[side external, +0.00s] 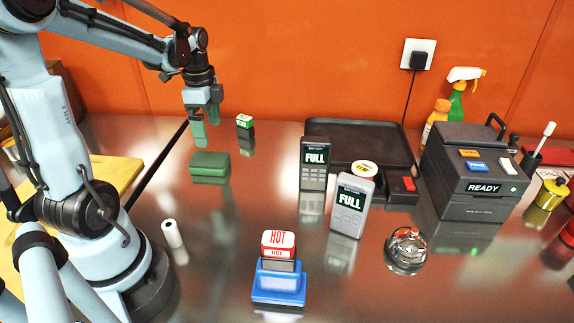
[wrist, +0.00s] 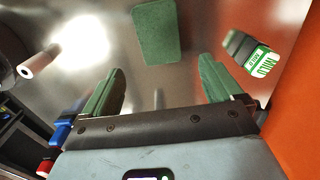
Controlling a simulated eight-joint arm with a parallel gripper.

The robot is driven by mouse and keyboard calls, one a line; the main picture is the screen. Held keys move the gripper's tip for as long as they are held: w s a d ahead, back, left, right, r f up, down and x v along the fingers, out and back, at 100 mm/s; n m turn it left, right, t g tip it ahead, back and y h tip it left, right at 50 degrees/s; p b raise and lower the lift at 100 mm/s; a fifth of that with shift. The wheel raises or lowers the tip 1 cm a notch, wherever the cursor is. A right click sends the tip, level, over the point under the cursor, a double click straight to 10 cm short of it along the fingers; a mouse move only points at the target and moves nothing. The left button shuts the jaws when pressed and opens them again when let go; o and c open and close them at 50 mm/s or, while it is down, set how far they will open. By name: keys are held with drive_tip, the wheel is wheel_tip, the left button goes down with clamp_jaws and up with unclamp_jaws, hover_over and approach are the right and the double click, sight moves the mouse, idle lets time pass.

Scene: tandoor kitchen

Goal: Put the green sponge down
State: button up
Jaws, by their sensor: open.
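The green sponge (side external: 210,164) lies flat on the steel counter (side external: 240,230), below my gripper. In the wrist view the sponge (wrist: 157,33) shows whole, ahead of the fingertips and apart from them. My gripper (side external: 204,133) hangs above the sponge with a gap between them. In the wrist view my gripper (wrist: 162,84) has its two green fingers spread wide, with nothing between them.
A green-and-white MILD stamp (wrist: 250,57) stands near the right finger; it also shows behind the sponge in the side view (side external: 245,121). A white roll (side external: 172,233), a HOT stamp (side external: 278,243) and FULL boxes (side external: 350,205) stand nearer the camera. A dark tray (side external: 345,128) lies right.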

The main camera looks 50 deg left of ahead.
drive_tip(key=d+r+n+t, duration=0.2)
drive_tip(key=d+n+t, duration=0.1)
drive_tip(key=d, duration=0.7)
drive_tip(key=d+r+n+t, duration=0.1)
drive_tip(key=d+n+t, duration=0.3)
drive_tip(key=d, duration=0.6)
drive_tip(key=shift+w+d+r+n, duration=0.15)
drive_tip(key=shift+w+r+n, duration=0.15)
drive_tip(key=shift+n, duration=0.7)
